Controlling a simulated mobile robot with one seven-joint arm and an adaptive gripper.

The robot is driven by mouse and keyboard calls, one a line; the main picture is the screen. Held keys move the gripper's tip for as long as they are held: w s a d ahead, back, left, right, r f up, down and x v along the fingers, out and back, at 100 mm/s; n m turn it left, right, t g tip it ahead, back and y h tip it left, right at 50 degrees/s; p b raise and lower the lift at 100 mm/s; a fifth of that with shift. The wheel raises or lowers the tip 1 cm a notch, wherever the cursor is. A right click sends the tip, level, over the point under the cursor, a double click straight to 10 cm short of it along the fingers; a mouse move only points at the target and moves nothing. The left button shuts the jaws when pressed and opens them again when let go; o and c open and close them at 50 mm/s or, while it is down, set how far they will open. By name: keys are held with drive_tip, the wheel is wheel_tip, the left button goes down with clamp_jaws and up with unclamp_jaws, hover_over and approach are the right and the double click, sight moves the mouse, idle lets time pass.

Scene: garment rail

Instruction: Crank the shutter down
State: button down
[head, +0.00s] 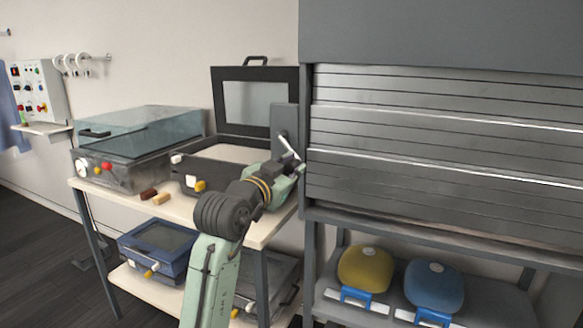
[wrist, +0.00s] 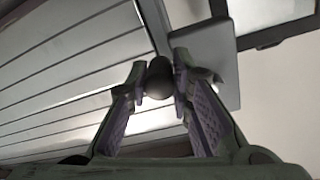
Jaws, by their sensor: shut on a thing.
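The grey slatted shutter (head: 440,145) hangs in the dark cabinet at the right of the head view; its slats reach close to the lower frame. It also shows at the left of the wrist view (wrist: 70,75). The crank's pale arm (head: 287,146) sits on a grey plate (head: 284,118) on the cabinet's left side. My gripper (head: 293,167) is at the crank's lower end. In the wrist view my gripper's two fingers are shut on the dark round crank knob (wrist: 159,78). The knob is hidden behind my gripper in the head view.
A workbench (head: 168,208) left of the cabinet holds a clear-lidded machine (head: 125,140) and an open-lidded case (head: 210,165) close beside my arm. Yellow (head: 365,268) and blue (head: 435,285) rounded objects stand on the shelf under the shutter.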

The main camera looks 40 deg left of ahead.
drive_tip(key=shift+f, duration=0.1)
idle(0.5)
drive_tip(key=shift+a+f+m+b, duration=0.1)
drive_tip(key=shift+f+m+b, duration=0.25)
drive_tip(key=shift+b, duration=0.45)
drive_tip(key=shift+s+a+f+m+b, duration=0.2)
drive_tip(key=shift+a+m+b, duration=0.55)
drive_tip(key=shift+m+b, duration=0.5)
drive_tip(key=shift+s+a+f+m+b, duration=0.15)
drive_tip(key=shift+a+f+m+b, duration=0.1)
drive_tip(key=shift+a+m+b, duration=0.9)
drive_tip(key=shift+s+a+f+m+b, duration=0.2)
drive_tip(key=shift+a+m+b, duration=0.2)
drive_tip(key=shift+m+b, duration=0.9)
drive_tip(key=shift+m+p, duration=0.25)
drive_tip(key=shift+p, duration=0.05)
drive_tip(key=c, duration=1.4)
unclamp_jaws()
